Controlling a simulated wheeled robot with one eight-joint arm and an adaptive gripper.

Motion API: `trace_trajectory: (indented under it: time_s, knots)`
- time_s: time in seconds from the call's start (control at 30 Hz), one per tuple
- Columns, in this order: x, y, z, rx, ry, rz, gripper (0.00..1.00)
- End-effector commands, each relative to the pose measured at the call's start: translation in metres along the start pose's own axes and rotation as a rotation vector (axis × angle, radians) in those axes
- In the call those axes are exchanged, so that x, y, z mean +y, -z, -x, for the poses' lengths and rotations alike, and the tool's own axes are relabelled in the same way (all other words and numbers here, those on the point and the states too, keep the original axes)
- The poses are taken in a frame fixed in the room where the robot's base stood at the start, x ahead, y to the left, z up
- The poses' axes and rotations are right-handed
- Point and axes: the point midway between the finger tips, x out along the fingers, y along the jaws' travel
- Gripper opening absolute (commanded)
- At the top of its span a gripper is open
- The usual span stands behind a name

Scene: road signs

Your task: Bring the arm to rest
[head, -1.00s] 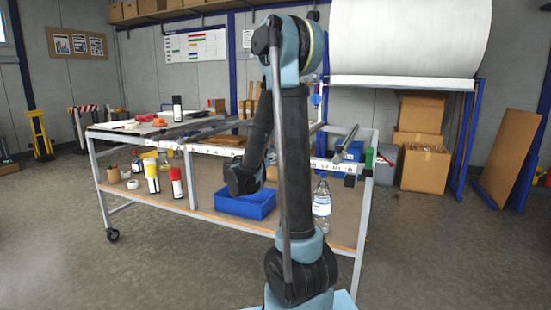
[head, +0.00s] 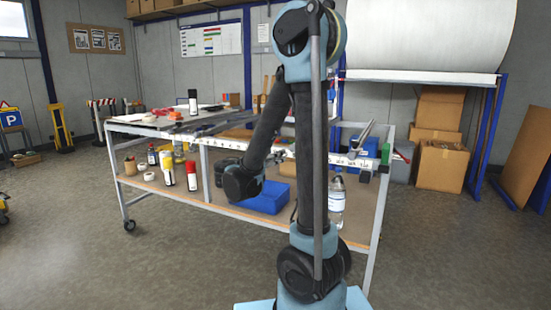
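My arm (head: 308,150) stands upright in front of the workbench in the head view. It rises to a bent elbow at the top of the picture, and its forearm slopes back down to the left. The dark wrist end (head: 243,183) hangs before the bench, in line with the blue bin on the lower shelf. The fingers of my gripper are not clearly made out beyond the wrist. I cannot tell whether they are open or shut, or whether they hold anything.
The wheeled workbench (head: 150,207) stands just beyond the arm. Its lower shelf holds a blue bin (head: 266,198), a water bottle (head: 337,203) and spray cans (head: 192,176). Cardboard boxes (head: 440,165) stand at the right. The floor at the left front is clear.

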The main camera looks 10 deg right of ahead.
Motion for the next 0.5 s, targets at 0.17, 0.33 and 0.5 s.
trace_trajectory:
  time_s: [0.17,0.33,0.5]
  knots:
    - [0.0,0.0,0.001,0.0,0.0,0.0,0.49]
    - [0.001,-0.001,0.0,-0.004,-0.001,0.003,0.49]
    - [0.019,-0.011,-0.007,-0.08,-0.013,0.056,0.49]
